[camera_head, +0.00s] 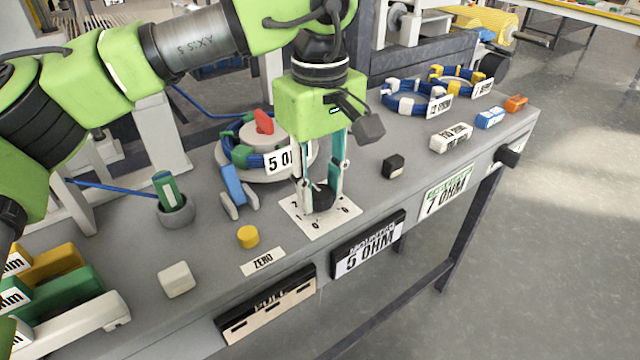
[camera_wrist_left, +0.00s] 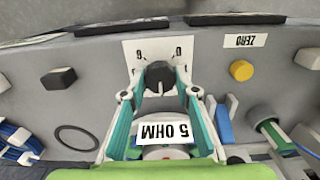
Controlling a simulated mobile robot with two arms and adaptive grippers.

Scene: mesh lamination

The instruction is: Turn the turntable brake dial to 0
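The brake dial is a black knob (camera_head: 323,197) on a white square plate (camera_head: 318,226) with printed marks, too small to read fully. In the left wrist view the knob (camera_wrist_left: 159,74) shows a pale line on its side toward my gripper. My left gripper (camera_head: 322,190) points down over the plate, one finger on each side of the knob. In the left wrist view its fingertips (camera_wrist_left: 159,80) stand apart, with small gaps seeming to show beside the knob; contact is unclear. The turntable (camera_head: 290,165), behind the dial, carries a blue coil, a red knob and a 5 OHM label. My right gripper is not in view.
A blue lever piece (camera_head: 234,188) and a yellow button (camera_head: 248,236) stand left of the plate. A black block (camera_head: 393,166) is to its right. A ZERO label (camera_head: 263,261) lies near the front edge. Blue coils (camera_head: 415,100) lie at the far right.

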